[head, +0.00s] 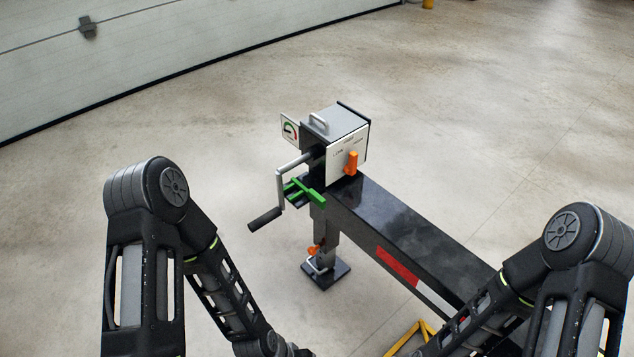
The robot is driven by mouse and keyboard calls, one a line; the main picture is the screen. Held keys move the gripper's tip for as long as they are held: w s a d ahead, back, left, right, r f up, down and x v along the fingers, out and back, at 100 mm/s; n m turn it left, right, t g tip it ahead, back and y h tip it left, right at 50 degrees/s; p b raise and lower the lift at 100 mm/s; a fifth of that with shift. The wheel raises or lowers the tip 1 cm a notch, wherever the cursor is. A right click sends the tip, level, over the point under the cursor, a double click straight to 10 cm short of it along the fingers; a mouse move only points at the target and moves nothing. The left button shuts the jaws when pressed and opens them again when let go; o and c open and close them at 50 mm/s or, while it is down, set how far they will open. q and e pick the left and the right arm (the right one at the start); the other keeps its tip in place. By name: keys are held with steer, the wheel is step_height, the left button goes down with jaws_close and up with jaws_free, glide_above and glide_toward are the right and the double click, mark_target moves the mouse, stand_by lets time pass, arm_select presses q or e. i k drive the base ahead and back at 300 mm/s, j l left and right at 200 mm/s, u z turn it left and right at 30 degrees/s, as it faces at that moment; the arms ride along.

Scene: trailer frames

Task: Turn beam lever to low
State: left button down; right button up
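The orange beam lever (351,162) sits on the white labelled face (342,151) of a box on top of the black beam (405,226). The lever stands roughly upright; the labels are too small to read surely. My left arm comes in from the lower left and reaches down to the bottom edge, well apart from the lever. My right arm comes in from the lower right, over the near end of the beam. Neither gripper's fingers can be made out in the view.
A jack foot (326,276) stands on the floor below. A yellow frame (404,338) lies near the bottom. The concrete floor around is clear.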

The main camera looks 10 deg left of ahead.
mark_target(350, 168)
steer(key=j+z, duration=0.3)
steer(key=z, duration=0.15)
steer(key=j+z, duration=0.3)
steer(key=z, duration=0.15)
steer(key=k+j+z, duration=0.1)
steer(key=j+z, duration=0.15)
steer(key=z, duration=0.25)
